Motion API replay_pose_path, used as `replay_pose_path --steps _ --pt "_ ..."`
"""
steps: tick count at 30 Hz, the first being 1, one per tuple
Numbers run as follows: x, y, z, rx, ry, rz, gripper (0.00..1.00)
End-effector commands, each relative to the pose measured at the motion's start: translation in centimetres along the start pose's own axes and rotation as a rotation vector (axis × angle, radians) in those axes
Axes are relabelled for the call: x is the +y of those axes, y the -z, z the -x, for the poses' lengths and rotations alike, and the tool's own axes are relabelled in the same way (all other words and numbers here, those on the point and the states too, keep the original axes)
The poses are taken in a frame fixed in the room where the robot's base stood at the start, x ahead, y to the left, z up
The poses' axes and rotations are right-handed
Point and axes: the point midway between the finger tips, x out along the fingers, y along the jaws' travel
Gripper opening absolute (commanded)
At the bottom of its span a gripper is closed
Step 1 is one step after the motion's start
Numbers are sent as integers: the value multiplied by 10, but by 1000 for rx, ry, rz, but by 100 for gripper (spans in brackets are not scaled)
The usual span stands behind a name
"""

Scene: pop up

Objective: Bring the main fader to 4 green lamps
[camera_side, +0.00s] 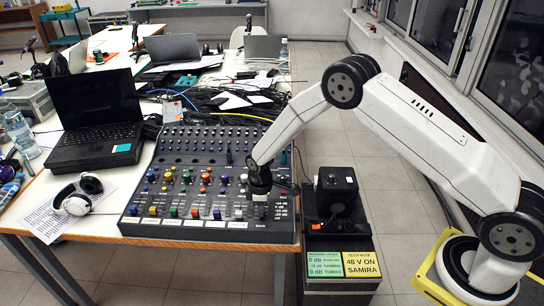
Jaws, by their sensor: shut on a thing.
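The mixing console (200,238) lies flat near the front right edge of the table, with rows of coloured knobs and fader caps. My gripper (260,198) points down over its right part. It is shut on what appears to be the main fader, which the gripper mostly hides. A small dark strip with a teal tint (284,158) sits at the upper right of the console. It is too small to tell whether any green lamps are lit there.
A black laptop (95,110) and white headphones (78,194) are left of the console. Tangled cables (220,98) and papers lie behind it. A black box (336,190) on a dark stand with yellow and green labels (361,264) stands close on the right.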

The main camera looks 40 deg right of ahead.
Motion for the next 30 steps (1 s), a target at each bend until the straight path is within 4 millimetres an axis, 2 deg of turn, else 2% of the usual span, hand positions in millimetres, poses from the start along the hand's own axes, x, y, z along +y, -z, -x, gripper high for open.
replay_pose_path --steps 25,26,27,29,30 --pt "37 1 2 4 -4 0 0" --pt "36 1 2 4 -4 0 29" --pt "36 1 2 3 -4 0 41" --pt "36 1 2 3 -3 0 60" --pt "36 1 2 3 -3 0 60"
